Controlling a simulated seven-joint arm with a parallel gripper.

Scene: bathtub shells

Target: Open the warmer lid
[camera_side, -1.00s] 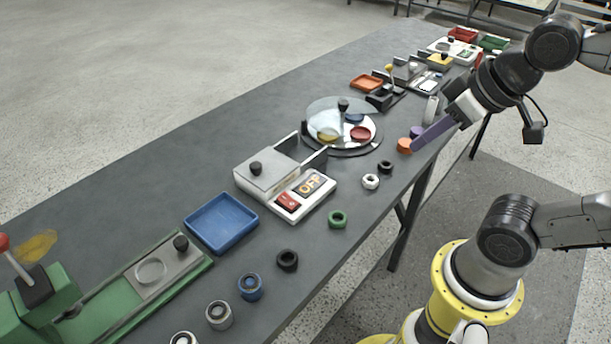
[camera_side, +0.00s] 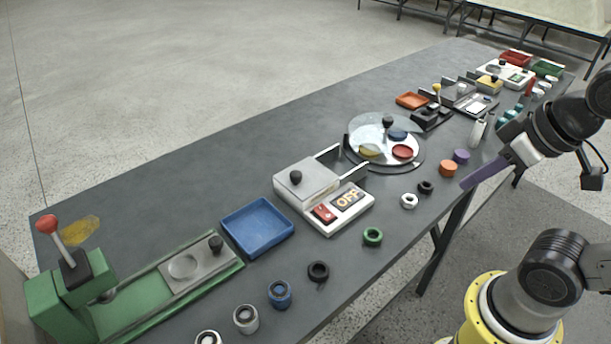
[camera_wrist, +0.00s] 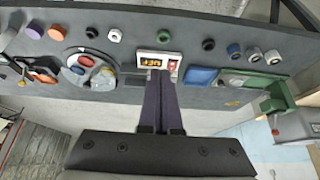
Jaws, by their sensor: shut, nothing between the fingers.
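The warmer (camera_side: 330,222) is a white box with an "OFF" display and a red switch, mid-table in the side view. My gripper (camera_side: 465,186) has long purple fingers, shut and empty. It is at the table's front edge, right of the warmer and well apart from it. In the wrist view, the fingers (camera_wrist: 159,80) point toward the warmer's display (camera_wrist: 152,62), and the lid is hidden behind them.
A blue tray (camera_side: 258,228) stands left of the warmer, and a round plate with a clear cover (camera_side: 385,140) stands behind right. Several rings and an orange cylinder (camera_side: 448,168) line the front edge. The table behind the warmer is clear.

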